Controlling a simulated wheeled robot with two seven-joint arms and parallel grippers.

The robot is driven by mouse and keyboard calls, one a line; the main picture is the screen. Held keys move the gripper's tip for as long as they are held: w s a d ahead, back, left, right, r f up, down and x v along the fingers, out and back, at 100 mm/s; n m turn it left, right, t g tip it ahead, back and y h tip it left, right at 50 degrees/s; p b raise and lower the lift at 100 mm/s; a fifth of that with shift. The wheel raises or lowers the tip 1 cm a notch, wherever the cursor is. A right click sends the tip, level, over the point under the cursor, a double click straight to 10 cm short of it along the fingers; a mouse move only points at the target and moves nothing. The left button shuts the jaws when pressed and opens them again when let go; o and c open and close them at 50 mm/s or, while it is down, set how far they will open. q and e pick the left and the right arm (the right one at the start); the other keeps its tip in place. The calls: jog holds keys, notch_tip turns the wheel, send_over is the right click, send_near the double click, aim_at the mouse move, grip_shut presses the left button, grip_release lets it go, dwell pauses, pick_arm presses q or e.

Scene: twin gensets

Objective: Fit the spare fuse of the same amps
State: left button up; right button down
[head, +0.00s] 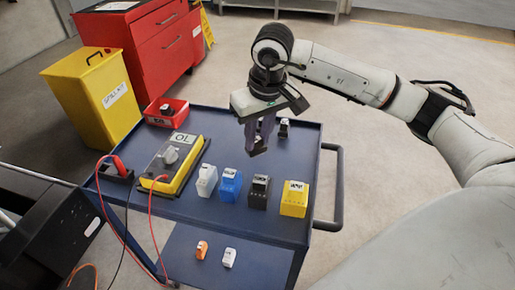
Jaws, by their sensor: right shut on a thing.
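My right gripper (259,138) points down above the blue cart's top and is shut on a small dark thing, mostly hidden by the fingers; I cannot tell its rating. Below it a row of fuse-like blocks stands on the cart: white (207,181), blue (230,186), black (259,192) and yellow (293,199). Their labels are too small to read. A small black-and-white piece (284,128) stands behind the gripper. A yellow and black meter (173,163) reading OL lies left of the row. My left gripper is not in view.
The blue cart (312,150) has a handle on its right. A red bin (166,113) sits at its back left corner. Test leads (153,225) hang over the front left. An orange piece (202,249) and a white piece (229,257) lie on the lower shelf. A yellow spill-kit bin (98,98) stands behind.

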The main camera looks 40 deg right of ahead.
aim_at(258, 143)
jog(key=x, duration=0.3)
jog(key=shift+s+a+f, duration=0.1)
jog(key=shift+s+f, duration=0.2)
jog(key=shift+f, duration=0.3)
jog(key=c, duration=1.5)
grip_release()
jog(key=shift+r, duration=0.1)
jog(key=shift+r, duration=0.3)
jog(key=v, duration=1.1)
jog(key=shift+s+r, duration=0.1)
jog(key=shift+r, duration=0.3)
